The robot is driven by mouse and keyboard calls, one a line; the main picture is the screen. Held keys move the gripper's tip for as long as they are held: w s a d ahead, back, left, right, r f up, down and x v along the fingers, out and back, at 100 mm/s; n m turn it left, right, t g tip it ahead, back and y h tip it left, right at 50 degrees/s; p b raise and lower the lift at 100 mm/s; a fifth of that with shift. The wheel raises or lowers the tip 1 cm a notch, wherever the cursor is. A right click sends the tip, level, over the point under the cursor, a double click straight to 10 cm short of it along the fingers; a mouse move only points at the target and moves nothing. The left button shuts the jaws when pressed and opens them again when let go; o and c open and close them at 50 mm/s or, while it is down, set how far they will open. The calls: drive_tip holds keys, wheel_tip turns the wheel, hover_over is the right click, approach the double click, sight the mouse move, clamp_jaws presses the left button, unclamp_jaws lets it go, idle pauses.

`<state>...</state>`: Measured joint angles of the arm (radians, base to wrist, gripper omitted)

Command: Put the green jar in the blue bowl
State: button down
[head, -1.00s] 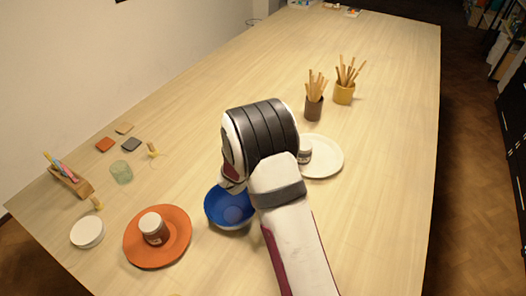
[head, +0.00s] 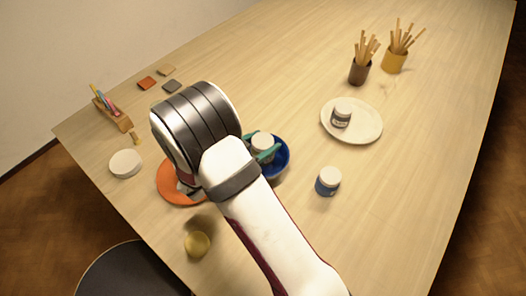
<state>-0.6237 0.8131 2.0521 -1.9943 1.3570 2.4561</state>
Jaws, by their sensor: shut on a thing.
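A white-lidded jar (head: 263,141), which I take for the green jar, shows just right of my wrist, at the blue bowl (head: 281,166). Green shows on both sides of it; I cannot tell whether that is jar or fingers. My gripper (head: 260,150) is mostly hidden by my wrist and is shut on this jar. The jar overlaps the bowl's inside in the head view. Whether it touches the bowl's bottom is hidden. My wrist and forearm cover the bowl's left side.
An orange plate (head: 169,188) lies under my wrist, mostly covered. A blue jar (head: 327,182) stands right of the bowl. A white plate (head: 369,130) holds another jar (head: 341,113). Two tool pots (head: 360,72) stand farther back. A yellow object (head: 197,243) sits near the front edge.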

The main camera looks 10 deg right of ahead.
wheel_tip(320, 180, down, 5)
drive_tip(key=shift+r, duration=0.1)
drive_tip(key=shift+f, duration=0.2)
unclamp_jaws()
drive_tip(key=shift+r, duration=0.1)
